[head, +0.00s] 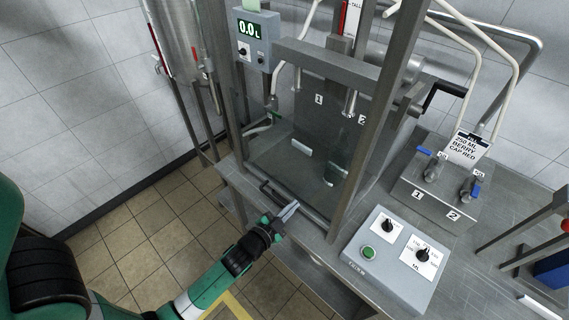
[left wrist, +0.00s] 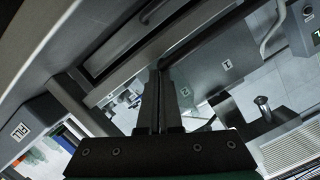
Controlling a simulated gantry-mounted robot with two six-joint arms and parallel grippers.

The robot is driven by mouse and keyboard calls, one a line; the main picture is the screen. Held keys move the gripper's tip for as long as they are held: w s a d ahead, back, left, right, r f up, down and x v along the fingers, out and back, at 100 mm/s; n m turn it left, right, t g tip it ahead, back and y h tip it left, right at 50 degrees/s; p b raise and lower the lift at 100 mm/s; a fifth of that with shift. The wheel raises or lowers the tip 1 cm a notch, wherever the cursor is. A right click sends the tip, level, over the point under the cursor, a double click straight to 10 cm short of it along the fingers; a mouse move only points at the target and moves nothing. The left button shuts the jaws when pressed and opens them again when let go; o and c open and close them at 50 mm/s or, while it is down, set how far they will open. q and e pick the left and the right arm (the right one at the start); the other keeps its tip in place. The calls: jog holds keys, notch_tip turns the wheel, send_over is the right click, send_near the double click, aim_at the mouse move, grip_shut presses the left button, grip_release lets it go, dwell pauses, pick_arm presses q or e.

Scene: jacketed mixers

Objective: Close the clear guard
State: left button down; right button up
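The clear guard (head: 290,175) is a see-through, grey-tinted panel in the front of the metal mixer frame. A dark bar handle (head: 272,192) sits low on it, close to the bench's front edge; I cannot tell whether the guard is fully down. My left gripper (head: 290,211) is just in front of the handle's right end, with its fingers together and nothing visible between them. I cannot tell if it touches the guard. In the left wrist view the fingers (left wrist: 160,85) also look shut, near a long bar (left wrist: 150,18). My right gripper is not in view.
Behind the guard stand nozzles (head: 350,103) and a small vessel (head: 333,173). A control box (head: 392,258) with a green button and knobs lies to the right. A valve block (head: 438,190) with blue-handled taps stands behind it. The tiled floor (head: 150,235) at left is clear.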

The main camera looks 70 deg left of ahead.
pick_arm(q)
jog(key=r, duration=0.1)
jog(key=d+r+p, duration=0.1)
jog(key=d+r, duration=0.1)
jog(key=shift+d+r+p, duration=0.25)
jog(key=shift+r+p, duration=0.1)
jog(key=shift+p, duration=0.05)
jog(key=b+v, duration=0.1)
jog(key=v, duration=0.8)
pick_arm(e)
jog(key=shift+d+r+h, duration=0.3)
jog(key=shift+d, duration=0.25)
